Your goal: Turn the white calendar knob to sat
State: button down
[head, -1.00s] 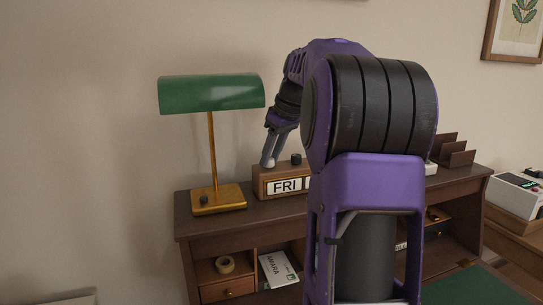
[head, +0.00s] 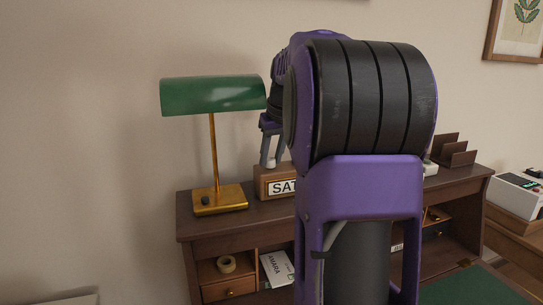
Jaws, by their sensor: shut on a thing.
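The wooden calendar (head: 264,186) stands on top of the desk's upper shelf, right of the lamp. Its left window reads SAT (head: 283,187); the rest of its front is hidden behind my arm. My gripper (head: 269,164) points down at the calendar's top left, with its grey fingers shut on the white knob (head: 268,165), of which only a little shows. The black knob seen earlier on the calendar's top is now hidden by my arm.
A green-shaded brass lamp (head: 213,97) stands close to the left of the calendar. Below are cubbies with a tape roll (head: 227,264) and a white book (head: 277,270). A brown letter rack (head: 453,150) stands at the right.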

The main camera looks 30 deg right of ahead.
jog(key=c, duration=0.5)
grip_release()
jog(key=shift+r, duration=0.15)
